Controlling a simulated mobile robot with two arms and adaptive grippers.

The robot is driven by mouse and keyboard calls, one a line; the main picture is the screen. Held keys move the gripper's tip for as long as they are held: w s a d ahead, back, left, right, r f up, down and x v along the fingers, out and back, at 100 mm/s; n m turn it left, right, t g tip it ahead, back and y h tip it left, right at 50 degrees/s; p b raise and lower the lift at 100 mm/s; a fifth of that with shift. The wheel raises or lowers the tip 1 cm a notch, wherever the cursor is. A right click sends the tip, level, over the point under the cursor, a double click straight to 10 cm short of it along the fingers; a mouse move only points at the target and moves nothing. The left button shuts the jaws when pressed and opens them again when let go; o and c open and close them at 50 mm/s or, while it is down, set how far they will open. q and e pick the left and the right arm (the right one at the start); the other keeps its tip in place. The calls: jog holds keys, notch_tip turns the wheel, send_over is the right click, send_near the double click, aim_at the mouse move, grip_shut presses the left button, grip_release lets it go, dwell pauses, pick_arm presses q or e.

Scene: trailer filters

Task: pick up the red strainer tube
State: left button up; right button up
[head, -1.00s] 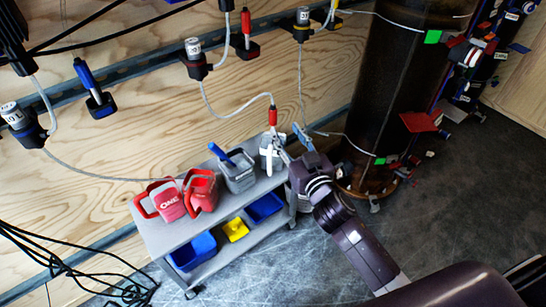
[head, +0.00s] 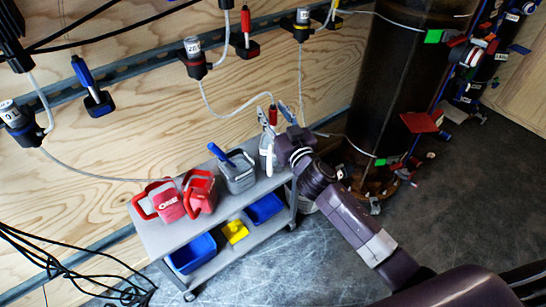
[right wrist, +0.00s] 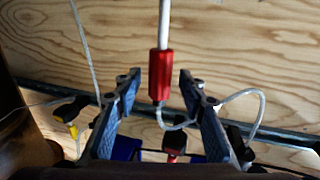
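The red strainer tube (head: 273,116) stands above the right end of the grey cart, with a white rod below it and a thin clear hose at its top. In the right wrist view the red strainer tube (right wrist: 160,76) is between the two blue-padded fingers of my right gripper (right wrist: 160,88), with a gap on each side. In the head view my right gripper (head: 275,112) is at the tube's height. It is open and holds nothing. My left gripper is not in view.
The grey cart (head: 165,238) carries two red containers (head: 200,193) and a grey bucket (head: 238,172), with blue bins (head: 193,252) and a yellow bin below. Sensors and hoses hang on the wooden wall (head: 130,130). A large dark cylinder (head: 390,80) stands on the right.

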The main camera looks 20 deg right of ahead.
grip_shut()
dwell(0.3)
dwell(0.3)
